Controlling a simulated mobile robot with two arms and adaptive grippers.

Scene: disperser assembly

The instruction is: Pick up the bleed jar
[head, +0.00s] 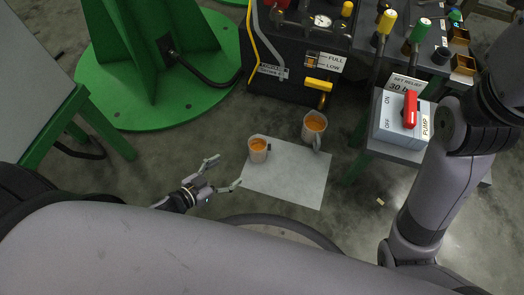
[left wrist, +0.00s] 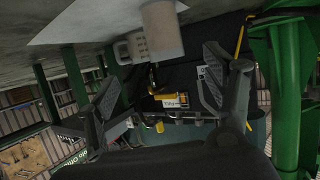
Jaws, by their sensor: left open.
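Two pale jars with orange contents stand on a white sheet (head: 290,185) on the floor; I cannot tell which is the bleed jar. The nearer jar (head: 257,156) is at the sheet's upper left, with a small dark part on its right side. The other jar (head: 308,138) is farther up and right, with a grey handle. My left gripper (head: 225,173) is open and empty at the sheet's left edge, apart from the nearer jar. In the left wrist view, a jar (left wrist: 161,30) shows beyond the open fingers, with the other jar partly behind it. My right gripper is out of view.
A black machine with gauge and valves (head: 290,65) stands behind the sheet. A grey pump switch box (head: 395,122) with a red handle is at right. A green pedestal (head: 150,85) is at upper left. Open floor lies around the sheet's left side.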

